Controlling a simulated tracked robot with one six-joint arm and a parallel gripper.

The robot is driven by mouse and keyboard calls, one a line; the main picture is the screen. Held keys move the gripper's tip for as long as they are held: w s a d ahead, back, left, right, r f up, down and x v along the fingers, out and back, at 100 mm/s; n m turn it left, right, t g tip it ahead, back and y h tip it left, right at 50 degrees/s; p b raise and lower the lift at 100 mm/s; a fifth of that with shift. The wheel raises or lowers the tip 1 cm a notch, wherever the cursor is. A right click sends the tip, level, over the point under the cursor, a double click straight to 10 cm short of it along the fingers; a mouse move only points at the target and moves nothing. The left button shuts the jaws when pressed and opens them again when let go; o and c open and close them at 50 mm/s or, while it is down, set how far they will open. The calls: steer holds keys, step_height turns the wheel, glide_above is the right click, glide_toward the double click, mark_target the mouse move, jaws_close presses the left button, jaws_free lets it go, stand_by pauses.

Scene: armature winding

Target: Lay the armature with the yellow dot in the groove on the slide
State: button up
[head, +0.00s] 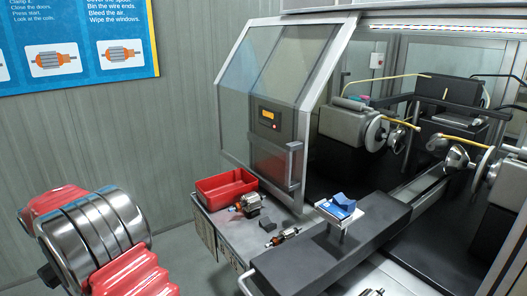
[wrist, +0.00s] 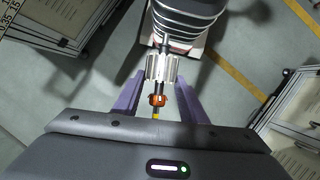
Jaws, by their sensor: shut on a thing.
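In the wrist view my gripper (wrist: 160,88), with purple fingers, is shut on an armature (wrist: 163,68). It has a silver ribbed core, an orange part nearer the wrist, and yellow at the shaft's near end. The armature lies lengthwise between the fingers. In the head view the gripper is not visible. A blue block (head: 343,203) with a notch-like top sits on a light plate on the dark slide (head: 330,250); the groove is too small to make out clearly. Two other armatures lie on the grey shelf, one by the red bin (head: 250,204) and one nearer the slide (head: 285,237).
The winding machine's glazed door (head: 265,90) stands left of the spindles (head: 376,132). In the wrist view, floor with a yellow line (wrist: 236,78) lies below.

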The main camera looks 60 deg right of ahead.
steer(key=s+d+r+n, duration=0.2)
steer(key=s+d+r, duration=0.4)
steer(key=d, duration=0.4)
steer(key=s+d+r+n+h, duration=0.1)
steer(key=s+d+r+n, duration=0.2)
steer(key=s+d+r, duration=0.35)
steer(key=s+d+r+n, duration=0.25)
steer(key=d+r, duration=0.55)
steer(key=d, duration=0.4)
step_height(320, 180, up, 17)
steer(key=n+h, duration=0.1)
steer(key=n, duration=0.4)
glide_above(342, 205)
steer(key=w, duration=0.1)
steer(key=shift+w+a+r, duration=0.15)
steer(key=shift+a, duration=0.15)
steer(key=shift+f, duration=3.35)
steer(key=shift+f, duration=0.95)
